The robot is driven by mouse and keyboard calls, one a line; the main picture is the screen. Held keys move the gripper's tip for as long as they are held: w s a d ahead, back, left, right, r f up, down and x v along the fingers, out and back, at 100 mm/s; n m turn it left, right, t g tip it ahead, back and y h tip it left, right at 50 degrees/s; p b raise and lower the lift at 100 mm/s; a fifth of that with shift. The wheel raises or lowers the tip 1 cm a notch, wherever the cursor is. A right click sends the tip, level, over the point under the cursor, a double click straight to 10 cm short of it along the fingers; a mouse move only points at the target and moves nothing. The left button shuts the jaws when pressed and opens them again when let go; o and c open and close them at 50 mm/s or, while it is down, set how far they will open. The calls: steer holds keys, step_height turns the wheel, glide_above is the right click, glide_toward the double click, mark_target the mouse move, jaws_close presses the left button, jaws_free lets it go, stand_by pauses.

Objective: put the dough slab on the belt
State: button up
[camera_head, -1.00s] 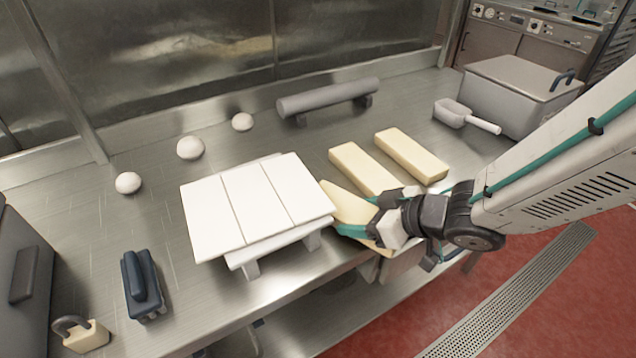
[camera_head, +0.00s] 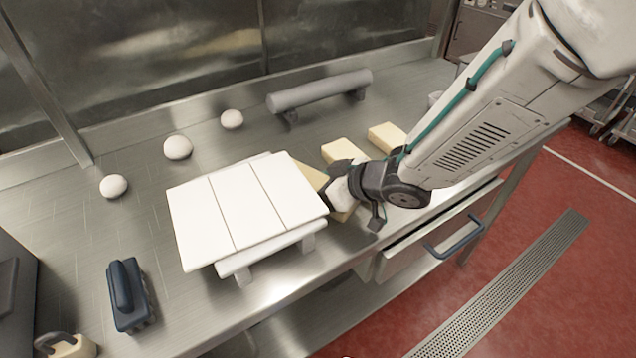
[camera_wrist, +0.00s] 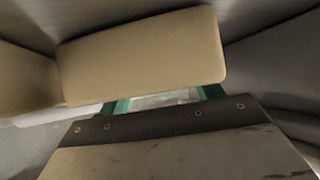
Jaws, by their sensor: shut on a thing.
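My gripper (camera_head: 341,192) is shut on a pale yellow dough slab (camera_head: 312,175), just right of the white belt. The slab's ends show on either side of the gripper, close to the belt's right edge; I cannot tell whether they touch. In the wrist view a slab (camera_wrist: 140,55) lies across the green fingers, with another pale block at the left edge. The belt (camera_head: 250,203) is a white, three-panel top on short legs, bare on top. Two other slabs, one nearer (camera_head: 343,150) and one farther (camera_head: 387,134), lie behind my gripper, partly hidden by my arm.
Three white dough balls (camera_head: 178,147) lie left of a grey roller (camera_head: 320,92) at the back. A blue brush (camera_head: 128,293) lies at the front left. A drawer with a blue handle (camera_head: 455,237) is under the counter's front edge.

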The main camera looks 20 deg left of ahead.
steer(key=shift+w+d, duration=0.15)
steer(key=shift+d, duration=0.15)
steer(key=o, duration=1.5)
steer(key=shift+f, duration=0.1)
steer(key=shift+c, duration=0.2)
steer(key=shift+r, duration=0.25)
steer(key=v, duration=1.2)
steer(key=shift+f, duration=0.15)
